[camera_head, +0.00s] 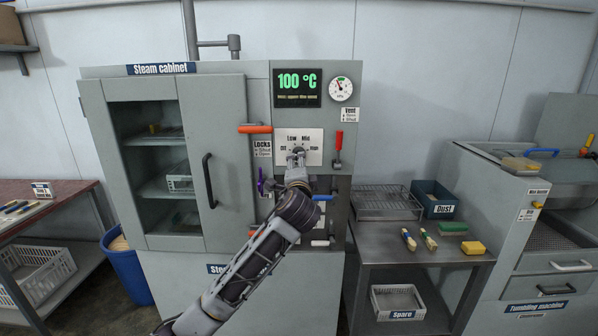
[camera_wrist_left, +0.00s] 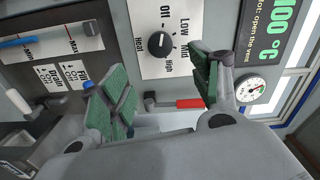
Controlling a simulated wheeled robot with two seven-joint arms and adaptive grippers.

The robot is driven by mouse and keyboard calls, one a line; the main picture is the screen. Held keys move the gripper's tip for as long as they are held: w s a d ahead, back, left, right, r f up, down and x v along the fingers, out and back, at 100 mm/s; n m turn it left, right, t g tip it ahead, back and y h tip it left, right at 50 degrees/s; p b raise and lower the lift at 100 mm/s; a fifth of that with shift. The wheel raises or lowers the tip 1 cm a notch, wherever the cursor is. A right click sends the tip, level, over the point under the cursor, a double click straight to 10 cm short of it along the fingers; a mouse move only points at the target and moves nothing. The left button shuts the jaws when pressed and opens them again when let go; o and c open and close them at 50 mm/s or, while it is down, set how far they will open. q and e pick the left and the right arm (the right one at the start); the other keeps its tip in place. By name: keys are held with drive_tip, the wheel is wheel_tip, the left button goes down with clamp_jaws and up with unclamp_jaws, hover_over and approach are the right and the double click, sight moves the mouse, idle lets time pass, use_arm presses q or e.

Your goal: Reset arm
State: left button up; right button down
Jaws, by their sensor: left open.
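My left arm comes up in front of the steam cabinet (camera_head: 163,77). Its gripper (camera_head: 297,158) is in front of the white dial plate (camera_head: 315,146) and hides the knob in the head view. In the left wrist view, the gripper (camera_wrist_left: 143,66) is open, green pads apart, with nothing between them. The black knob (camera_wrist_left: 161,44) sits on its plate beyond the fingertips, apart from them. Its exact setting is hard to tell. A red-handled lever (camera_wrist_left: 188,103) shows between the fingers; it also shows in the head view (camera_head: 338,142). My right gripper is not in view.
The cabinet door's black handle (camera_head: 208,181) and an orange handle (camera_head: 255,129) are left of my gripper. The display (camera_head: 297,86) reads 100 °C, with a gauge (camera_head: 341,88) beside it. A metal table (camera_head: 400,256) stands right, with a rack (camera_head: 386,203) and dust bin (camera_head: 433,199).

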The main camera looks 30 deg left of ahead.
use_arm(q)
drive_tip(key=shift+f, duration=0.1)
idle(0.5)
